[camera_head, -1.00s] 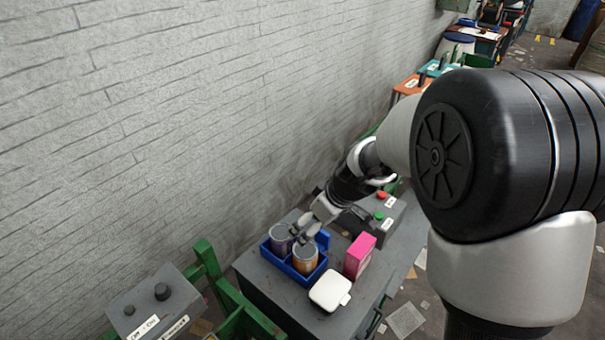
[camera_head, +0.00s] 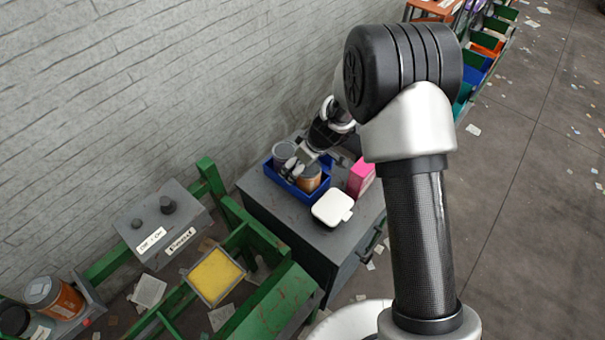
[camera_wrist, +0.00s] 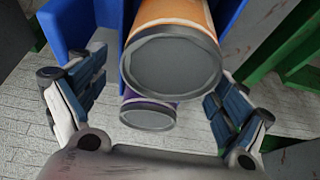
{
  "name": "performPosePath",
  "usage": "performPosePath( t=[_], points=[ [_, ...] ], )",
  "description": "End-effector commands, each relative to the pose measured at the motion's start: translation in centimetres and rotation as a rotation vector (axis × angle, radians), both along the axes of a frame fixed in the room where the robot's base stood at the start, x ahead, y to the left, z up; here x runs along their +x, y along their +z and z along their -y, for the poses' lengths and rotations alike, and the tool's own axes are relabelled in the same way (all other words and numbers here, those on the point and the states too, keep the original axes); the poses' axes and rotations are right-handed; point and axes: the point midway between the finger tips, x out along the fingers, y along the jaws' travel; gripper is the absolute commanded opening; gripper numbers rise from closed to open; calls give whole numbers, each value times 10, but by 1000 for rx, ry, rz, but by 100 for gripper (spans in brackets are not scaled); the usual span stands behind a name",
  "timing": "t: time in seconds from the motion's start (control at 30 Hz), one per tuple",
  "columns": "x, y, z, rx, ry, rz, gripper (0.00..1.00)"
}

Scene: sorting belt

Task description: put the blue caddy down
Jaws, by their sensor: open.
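The blue caddy (camera_head: 283,182) stands upright on top of the grey cabinet (camera_head: 262,205). It holds a grey-topped can with a purple body, and an orange can (camera_head: 310,180). My gripper (camera_head: 297,168) is down at the caddy, close to the cans, and partly hides its middle. In the wrist view my gripper (camera_wrist: 155,92) has its fingers spread wide. The orange can (camera_wrist: 172,22) and the purple can (camera_wrist: 150,102) show between them. Blue caddy walls (camera_wrist: 66,25) show at the top. The caddy's handle cannot be clearly made out.
A pink box (camera_head: 361,177) and a white lidded container (camera_head: 331,208) stand close right of the caddy. A green frame (camera_head: 275,300) and a grey control box (camera_head: 160,220) are at the left front. The brick wall is behind. Open floor lies to the right.

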Motion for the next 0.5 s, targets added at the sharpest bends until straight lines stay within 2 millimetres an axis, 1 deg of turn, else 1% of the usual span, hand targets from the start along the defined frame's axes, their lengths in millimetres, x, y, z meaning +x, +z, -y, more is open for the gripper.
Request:
performPosePath(
  t=[0.07, 0.3, 0.4, 0.5],
  points=[
    [1, -6, -1, 0, -1, -2, 92],
    [6, -40, -9, 0, 0, -1, 92],
    [9, -48, -12, 0, -1, 0, 92],
    [10, -50, -13, -1, -2, 1, 92]
  ],
)
